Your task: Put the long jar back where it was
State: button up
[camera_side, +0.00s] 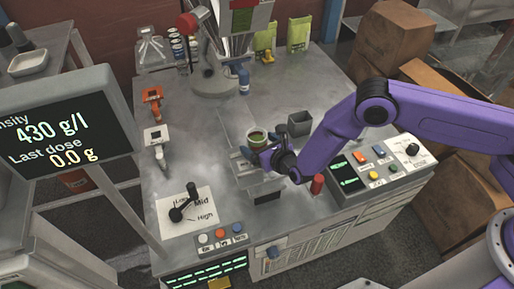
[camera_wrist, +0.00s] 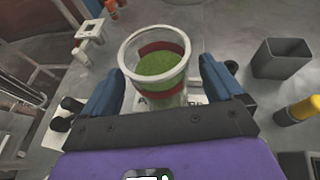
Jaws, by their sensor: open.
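A clear round jar (camera_side: 257,134) with green powder and a dark red band stands upright at the middle of the grey machine top. It also shows in the wrist view (camera_wrist: 158,62), between the two blue fingers. I cannot tell from its look whether it is the long jar. My gripper (camera_wrist: 160,88) is open around the jar, with a finger on each side and a visible gap at least at the right. In the side view my gripper (camera_side: 264,155) is at the jar's near side. The jar's lower part is partly hidden by my gripper.
A grey square cup (camera_side: 299,123) stands just right of the jar. A red cylinder (camera_side: 317,184) is at the near right, beside a button panel (camera_side: 380,170). A lever plate (camera_side: 185,211) is at the left. The display (camera_side: 62,138) reads 430 g/l and last dose 0.0 g.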

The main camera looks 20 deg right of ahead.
jog(key=shift+x, duration=0.95)
jog(key=shift+c, duration=0.2)
jog(key=c, duration=1.2)
jog(key=shift+r, duration=0.1)
jog(key=shift+c, duration=0.2)
